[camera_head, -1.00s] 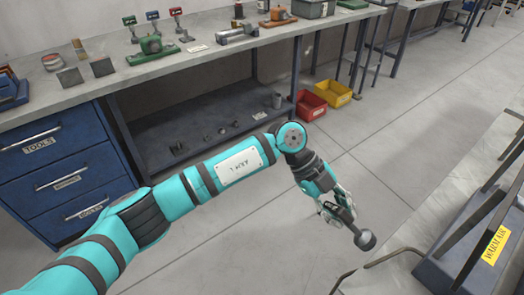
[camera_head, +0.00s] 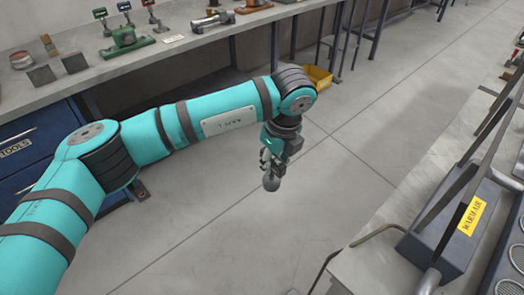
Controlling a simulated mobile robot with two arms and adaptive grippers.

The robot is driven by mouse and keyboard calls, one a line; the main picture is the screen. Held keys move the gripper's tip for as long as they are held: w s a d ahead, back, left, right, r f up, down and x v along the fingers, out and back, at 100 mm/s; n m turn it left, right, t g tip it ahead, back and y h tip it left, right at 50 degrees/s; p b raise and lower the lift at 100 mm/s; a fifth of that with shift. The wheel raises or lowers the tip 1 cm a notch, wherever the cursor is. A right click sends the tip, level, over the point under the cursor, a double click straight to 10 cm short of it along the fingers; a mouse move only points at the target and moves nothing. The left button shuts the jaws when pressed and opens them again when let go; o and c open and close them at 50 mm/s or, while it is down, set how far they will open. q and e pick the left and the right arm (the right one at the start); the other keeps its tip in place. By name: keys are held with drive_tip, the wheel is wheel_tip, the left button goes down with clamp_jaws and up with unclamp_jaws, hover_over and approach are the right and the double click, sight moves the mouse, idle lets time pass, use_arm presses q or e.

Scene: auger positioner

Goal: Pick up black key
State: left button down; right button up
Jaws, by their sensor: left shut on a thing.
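My left gripper (camera_head: 269,163) hangs over the open floor and points down. It is shut on a dark grey round-ended piece (camera_head: 271,183), whose rounded end shows below the fingers. The rest of that piece is hidden by the fingers, and I cannot tell if it is the black key. No other black key can be made out. My right gripper is not in view.
A workbench (camera_head: 75,92) along the back left carries a green tool (camera_head: 124,40), small stands and plates. A yellow bin (camera_head: 318,78) is on the floor behind my arm. A machine with a yellow label (camera_head: 471,215) stands on the right table. The floor between is clear.

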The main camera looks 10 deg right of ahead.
use_arm(q)
drive_tip(key=w+a+f+p, duration=0.1)
drive_tip(key=w+a+p, duration=0.1)
drive_tip(key=w+a, duration=0.4)
drive_tip(key=w, duration=0.2)
drive_tip(key=shift+w+a+f+p, duration=0.15)
drive_tip(key=shift+w+f+p, duration=0.15)
drive_tip(key=shift+w, duration=0.1)
